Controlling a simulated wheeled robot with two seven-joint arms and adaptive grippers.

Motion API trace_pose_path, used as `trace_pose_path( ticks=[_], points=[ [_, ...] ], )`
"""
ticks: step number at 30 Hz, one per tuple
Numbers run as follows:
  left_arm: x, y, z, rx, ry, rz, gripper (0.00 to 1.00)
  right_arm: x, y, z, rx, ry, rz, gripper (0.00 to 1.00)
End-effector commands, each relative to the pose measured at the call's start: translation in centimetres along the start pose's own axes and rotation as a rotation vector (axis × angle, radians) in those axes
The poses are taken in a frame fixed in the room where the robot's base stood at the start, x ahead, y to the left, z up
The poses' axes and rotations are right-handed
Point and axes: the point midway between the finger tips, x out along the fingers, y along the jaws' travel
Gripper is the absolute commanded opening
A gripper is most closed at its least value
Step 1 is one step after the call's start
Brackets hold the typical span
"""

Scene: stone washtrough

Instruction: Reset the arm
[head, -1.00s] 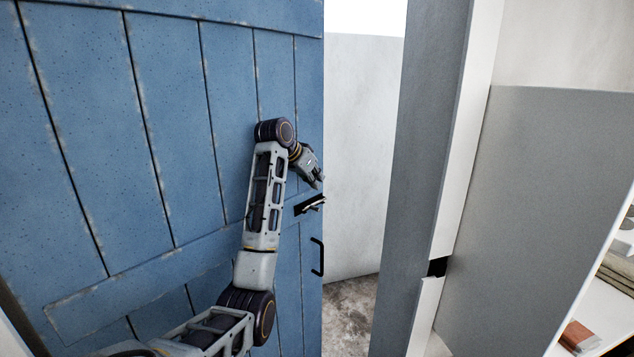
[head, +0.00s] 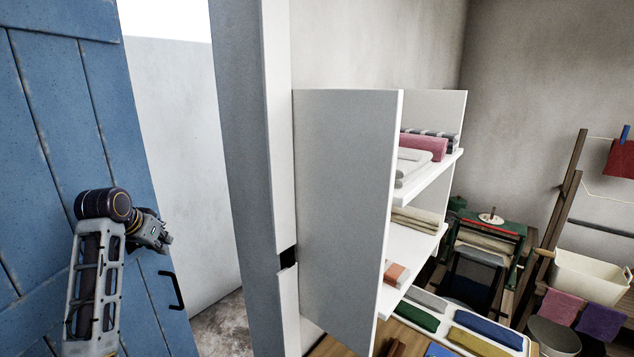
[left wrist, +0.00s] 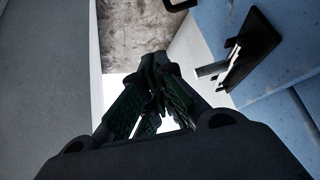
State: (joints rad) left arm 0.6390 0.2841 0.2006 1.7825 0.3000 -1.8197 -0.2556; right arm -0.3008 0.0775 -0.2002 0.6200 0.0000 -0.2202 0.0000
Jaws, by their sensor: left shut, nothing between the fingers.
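My left gripper (head: 163,243) is shut and empty in front of the blue door (head: 62,130), near its free edge. The door stands open. The left wrist view shows the shut fingers (left wrist: 158,80) pointing down past the door edge. A dark latch plate (left wrist: 252,52) with a metal lever (left wrist: 212,70) is on the door, just right of the fingers and apart from them. In the head view the latch is hidden behind my gripper. My right gripper is in neither view.
A black pull handle (head: 178,291) sits low on the door. A grey door post (head: 250,150) stands right of the opening. Beyond it are a white shelf unit (head: 345,190) with folded towels, a tray (head: 490,338) of coloured cloths and a cream basket (head: 588,279).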

Motion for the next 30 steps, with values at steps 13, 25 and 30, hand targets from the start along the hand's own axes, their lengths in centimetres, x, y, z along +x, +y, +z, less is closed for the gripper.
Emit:
trace_pose_path(
  ticks=[13, 25, 30],
  points=[
    [5.2, 5.1, 8.7, 0.034, -0.091, -0.031, 0.00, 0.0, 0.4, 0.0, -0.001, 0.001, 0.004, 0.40],
    [7.8, 9.8, 16.7, 0.061, -0.158, -0.037, 0.00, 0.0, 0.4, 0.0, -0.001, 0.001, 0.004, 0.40],
    [8.3, 11.9, 20.2, 0.068, -0.182, -0.033, 0.00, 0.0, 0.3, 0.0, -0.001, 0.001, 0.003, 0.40]
  ],
)
